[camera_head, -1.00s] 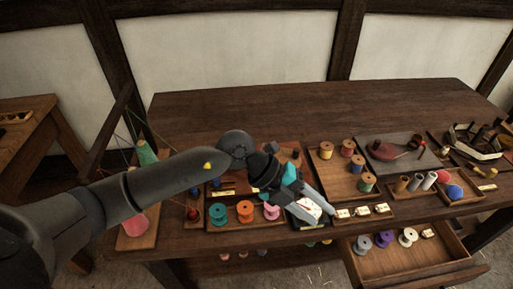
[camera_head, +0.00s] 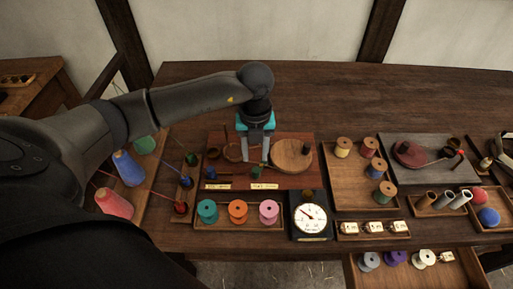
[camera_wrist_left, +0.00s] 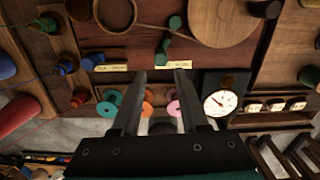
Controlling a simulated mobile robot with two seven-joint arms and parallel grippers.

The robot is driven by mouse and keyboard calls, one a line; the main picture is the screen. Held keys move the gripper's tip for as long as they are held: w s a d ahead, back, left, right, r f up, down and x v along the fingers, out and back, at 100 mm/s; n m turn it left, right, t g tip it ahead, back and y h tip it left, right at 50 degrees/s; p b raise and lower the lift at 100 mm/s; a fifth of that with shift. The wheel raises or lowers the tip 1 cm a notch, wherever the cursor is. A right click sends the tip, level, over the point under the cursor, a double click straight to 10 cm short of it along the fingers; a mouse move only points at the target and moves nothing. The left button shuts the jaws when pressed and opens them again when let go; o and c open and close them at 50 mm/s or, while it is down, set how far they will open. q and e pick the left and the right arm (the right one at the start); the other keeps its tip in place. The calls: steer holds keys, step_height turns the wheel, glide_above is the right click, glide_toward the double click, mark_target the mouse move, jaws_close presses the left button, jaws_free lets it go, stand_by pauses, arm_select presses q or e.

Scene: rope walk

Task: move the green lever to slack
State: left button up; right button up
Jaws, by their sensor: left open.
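The green lever (camera_head: 256,172) stands on the reddish-brown board (camera_head: 300,179), near its front edge and just behind the right one of two yellow labels (camera_head: 265,186). In the left wrist view the lever (camera_wrist_left: 163,48) shows as a short green piece between and beyond the fingertips, with a green knob toward the board's middle. The label writing is too small to read. My left gripper (camera_head: 256,160) is open and empty, pointing down over the lever; I cannot tell whether a finger touches it. My right gripper is out of view.
A wooden disc (camera_head: 291,156) with a dark peg lies right of the gripper. A blue lever (camera_head: 211,173) stands to the left. A spool tray (camera_head: 219,224) and a white dial gauge (camera_head: 310,217) are in front. An open drawer (camera_head: 432,276) holds several spools.

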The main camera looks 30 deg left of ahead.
mark_target(256, 170)
arm_select(q)
step_height(256, 170, down, 8)
steer(key=b, duration=0.5)
steer(key=shift+w+r, duration=0.1)
steer(key=shift+r, duration=0.05)
steer(key=shift+f+b, duration=0.25)
steer(key=shift+b, duration=0.05)
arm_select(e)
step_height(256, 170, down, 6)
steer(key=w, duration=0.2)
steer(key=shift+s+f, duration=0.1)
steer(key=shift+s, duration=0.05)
arm_select(q)
steer(key=shift+d, duration=0.1)
steer(key=shift+w+d, duration=0.3)
steer(key=shift+d, duration=0.65)
steer(key=shift+w+d, duration=0.75)
steer(key=shift+d, duration=0.15)
steer(key=shift+w+d+b, duration=0.3)
steer(key=shift+w, duration=0.25)
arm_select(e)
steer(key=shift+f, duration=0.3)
arm_select(q)
steer(key=shift+s+a+r+p, duration=0.1)
steer(key=shift+s+p, duration=0.15)
steer(key=shift+p, duration=0.1)
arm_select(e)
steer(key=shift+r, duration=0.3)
